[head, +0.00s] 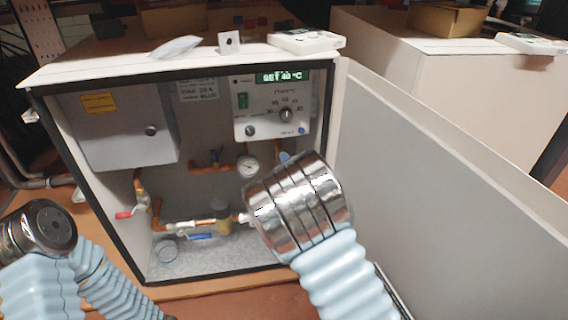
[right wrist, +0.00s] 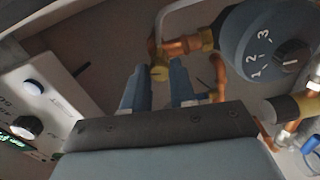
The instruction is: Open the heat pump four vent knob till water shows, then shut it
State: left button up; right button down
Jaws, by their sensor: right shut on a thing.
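The open heat pump cabinet (head: 188,72) fills the middle of the head view. Its pipework hangs below the control panel (head: 270,105). In the right wrist view a small brass vent knob (right wrist: 159,72) sits on the pipework between the tips of my right gripper (right wrist: 158,80), which is shut on it. In the head view my chrome right wrist hides the gripper and knob. I see no water at the knob. My left arm's chrome joint shows at the lower left of the head view, but its gripper does not show.
A pressure gauge (head: 248,166), a red valve handle (head: 131,213) and a blue one (head: 201,237) are on the pipes. A clear cup (head: 167,251) stands on the cabinet floor. The open door (head: 440,170) spans the right. A pump dial (right wrist: 268,45) is beside my right gripper.

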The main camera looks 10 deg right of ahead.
jog(key=shift+f+n+p, duration=0.1)
jog(key=shift+n+p, duration=0.25)
jog(key=shift+n, duration=1.65)
jog(key=c, duration=0.9)
grip_release()
jog(key=shift+s, duration=0.15)
jog(key=s+p, duration=1)
jog(key=s, duration=0.3)
jog(key=shift+s, duration=0.3)
